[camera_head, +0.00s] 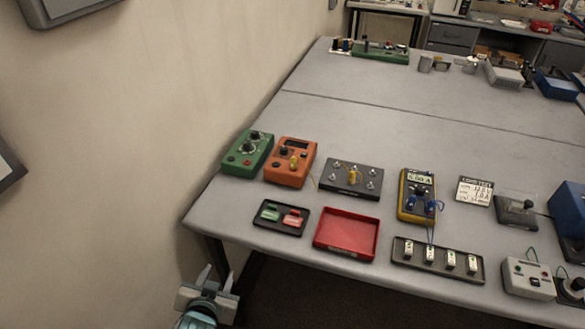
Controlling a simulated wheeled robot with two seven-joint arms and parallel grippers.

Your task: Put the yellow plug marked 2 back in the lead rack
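One yellow plug (293,162) stands on the front of an orange instrument box (281,174). Another yellow plug (352,175) stands on a dark plate with several metal posts (340,186). A thin yellow lead shows between them. The plugs' numbers are too small to read. A long dark tray with several white labelled pieces (461,274), possibly the lead rack, lies near the front edge on the right. My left gripper (216,277) is open and empty, low in front of the table's left corner, well short of both plugs. My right gripper is not in view.
A yellow meter (404,209) with blue plugs stands right of the dark plate. A red tray (323,242) and a black tray (262,222) with green and red pieces lie in front. A green box (237,160) stands at left. The table middle (400,130) is clear.

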